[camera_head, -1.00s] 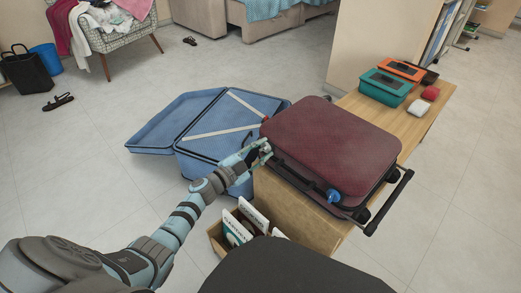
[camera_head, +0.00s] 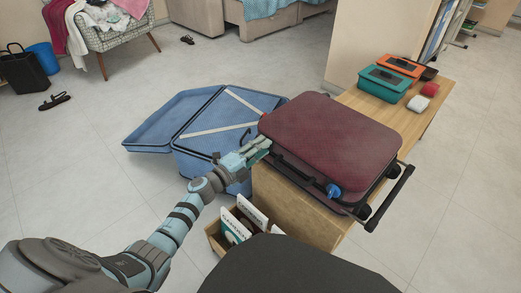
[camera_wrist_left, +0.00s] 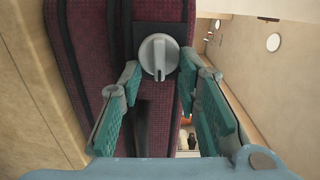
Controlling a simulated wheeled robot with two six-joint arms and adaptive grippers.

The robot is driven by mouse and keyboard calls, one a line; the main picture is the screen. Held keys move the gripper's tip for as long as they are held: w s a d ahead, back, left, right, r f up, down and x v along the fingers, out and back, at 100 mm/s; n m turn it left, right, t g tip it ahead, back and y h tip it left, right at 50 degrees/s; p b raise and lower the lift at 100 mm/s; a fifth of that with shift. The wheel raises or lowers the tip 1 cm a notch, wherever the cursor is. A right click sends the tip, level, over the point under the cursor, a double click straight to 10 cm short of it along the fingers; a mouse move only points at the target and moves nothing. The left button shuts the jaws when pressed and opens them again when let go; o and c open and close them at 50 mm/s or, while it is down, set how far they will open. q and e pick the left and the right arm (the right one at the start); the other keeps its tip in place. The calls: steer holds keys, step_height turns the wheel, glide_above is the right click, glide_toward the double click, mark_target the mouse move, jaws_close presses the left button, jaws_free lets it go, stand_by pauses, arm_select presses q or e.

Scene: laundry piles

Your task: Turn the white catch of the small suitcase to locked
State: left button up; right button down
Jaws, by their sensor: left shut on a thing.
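The small suitcase (camera_head: 330,135) is dark red and lies flat on the wooden bench, its pull handle toward the right. Its white catch (camera_wrist_left: 158,57) is a round knob with a raised ridge, on a dark plate on the suitcase's side. In the left wrist view the ridge runs upright. My left gripper (camera_head: 262,146) is at the suitcase's left side. In the left wrist view its teal-padded fingers (camera_wrist_left: 160,72) are shut on the catch, one at each side. The catch is hidden by the gripper in the head view. My right gripper is not in view.
An open blue suitcase (camera_head: 205,125) lies on the floor behind my left arm. A wooden box of cards (camera_head: 240,222) stands by the bench (camera_head: 290,205). Teal (camera_head: 386,84) and orange (camera_head: 402,66) cases sit at the bench's far end. A blue tag (camera_head: 333,190) hangs at the red suitcase's front.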

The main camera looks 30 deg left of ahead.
arm_select(q)
steer(key=shift+f+m, duration=0.15)
steer(key=shift+m, duration=0.15)
steer(key=o, duration=1.1)
steer(key=shift+s, duration=0.1)
steer(key=v, duration=1.2)
